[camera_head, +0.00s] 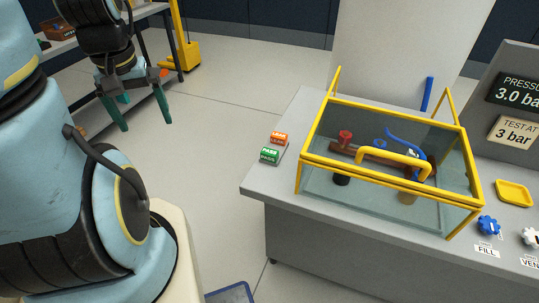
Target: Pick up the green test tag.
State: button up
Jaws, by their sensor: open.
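The green test tag (270,155) lies on a small grey holder at the left end of the grey bench (330,219), with white lettering that seems to read PASS. An orange-red tag (279,139) sits just behind it. My gripper (139,113) hangs in the air at the upper left, with its two dark green fingers apart and nothing between them. It is well to the left of the green tag and clear of the bench.
A yellow-framed clear tank (451,202) with a yellow handle (395,158) stands right of the tags, holding pipe parts. Blue and white knobs, a yellow tray (514,193) and a panel reading 3 bar are farther right. A shelf (148,93) stands behind my gripper.

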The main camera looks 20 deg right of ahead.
aim_at(271, 155)
jog(key=k+l+u, duration=0.15)
jog(key=u, duration=0.2)
jog(key=k+u, duration=0.75)
jog(key=i+l, duration=0.05)
